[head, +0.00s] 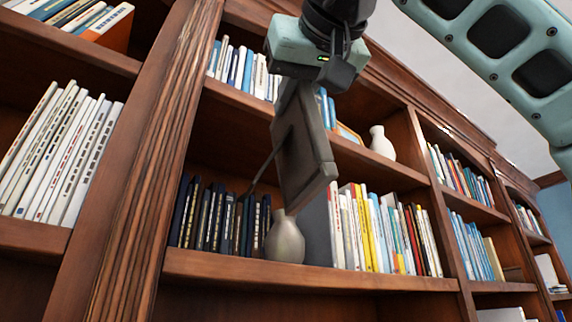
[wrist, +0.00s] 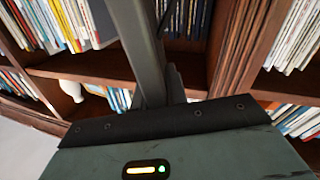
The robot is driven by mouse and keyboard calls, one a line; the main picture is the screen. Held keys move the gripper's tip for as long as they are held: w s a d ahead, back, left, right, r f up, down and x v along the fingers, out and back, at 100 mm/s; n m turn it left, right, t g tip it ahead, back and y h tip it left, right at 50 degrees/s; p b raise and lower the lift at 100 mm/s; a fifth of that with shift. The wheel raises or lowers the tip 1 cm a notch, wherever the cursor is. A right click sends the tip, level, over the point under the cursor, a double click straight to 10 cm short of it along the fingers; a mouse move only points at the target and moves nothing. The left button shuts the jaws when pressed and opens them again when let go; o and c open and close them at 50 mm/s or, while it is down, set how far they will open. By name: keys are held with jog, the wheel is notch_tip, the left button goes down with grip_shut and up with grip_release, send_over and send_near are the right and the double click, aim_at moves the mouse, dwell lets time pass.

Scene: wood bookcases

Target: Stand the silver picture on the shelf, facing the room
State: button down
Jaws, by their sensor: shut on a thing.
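The picture (head: 303,150) hangs below my gripper (head: 299,92) in the head view, in front of the bookcase. It shows as a dark grey-brown panel, tilted and seen at a slant. A thin strut sticks out to its left, so this appears to be its back; the image side is not visible. My gripper is shut on its upper edge. In the wrist view the picture (wrist: 140,50) is a narrow grey edge rising from the gripper. The shelf (head: 320,276) behind and below it holds books and a grey vase (head: 285,240).
Dark books (head: 215,220) stand left of the vase; a grey panel and bright books (head: 375,230) stand right. The upper shelf (head: 240,100) holds books, a small wood-framed item (head: 348,133) and a white vase (head: 382,143). A thick upright (head: 150,150) stands left. The bay below looks empty.

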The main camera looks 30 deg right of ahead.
jog(key=shift+f, duration=0.1)
jog(key=shift+w, duration=1.05)
jog(key=w+f, duration=0.3)
jog(key=w, duration=2.2)
jog(key=shift+w+b, duration=0.35)
jog(key=c, duration=1.3)
grip_release()
